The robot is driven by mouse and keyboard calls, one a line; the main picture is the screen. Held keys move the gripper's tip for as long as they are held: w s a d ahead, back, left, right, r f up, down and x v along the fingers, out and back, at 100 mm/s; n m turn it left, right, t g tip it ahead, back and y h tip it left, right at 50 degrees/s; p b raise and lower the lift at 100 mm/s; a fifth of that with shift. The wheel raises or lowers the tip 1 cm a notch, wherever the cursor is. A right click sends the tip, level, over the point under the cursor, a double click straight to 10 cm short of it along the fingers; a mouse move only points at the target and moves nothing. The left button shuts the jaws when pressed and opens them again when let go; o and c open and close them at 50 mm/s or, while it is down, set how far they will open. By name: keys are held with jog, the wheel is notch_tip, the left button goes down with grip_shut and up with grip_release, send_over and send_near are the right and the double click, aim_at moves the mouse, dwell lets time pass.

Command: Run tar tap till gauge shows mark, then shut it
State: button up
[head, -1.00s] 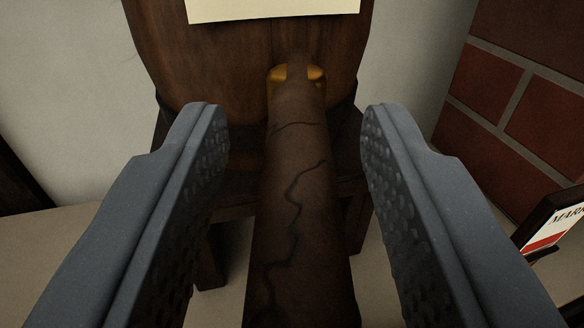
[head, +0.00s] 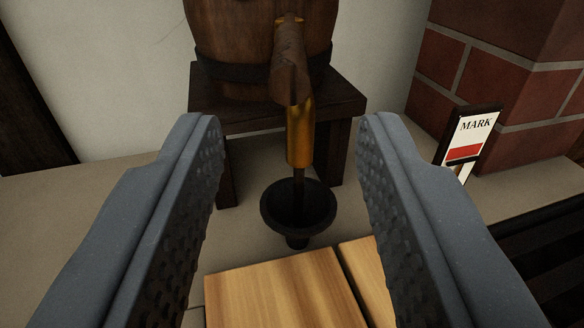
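A wooden barrel (head: 232,35) rests on a dark stand. Its tap has a dark wooden handle (head: 290,68) and a brass spout (head: 300,135) pointing down. A thin dark stream (head: 298,188) runs from the spout into a black funnel (head: 268,215) below. The gauge (head: 448,135) stands at the right with a "MARK" label above a red band; its level cannot be read clearly. My gripper (head: 285,130) is open and empty, its fingers on either side of the spout in the picture, apart from the tap and handle.
The dark stand (head: 345,105) carries the barrel. Light wooden boards (head: 275,285) lie in front of the funnel. A brick pillar (head: 490,60) rises at the right, with a dark slatted object (head: 545,240) below it. Pale floor lies open at left.

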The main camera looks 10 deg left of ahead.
jog(key=shift+s+d, duration=0.2)
jog(key=shift+s, duration=1.25)
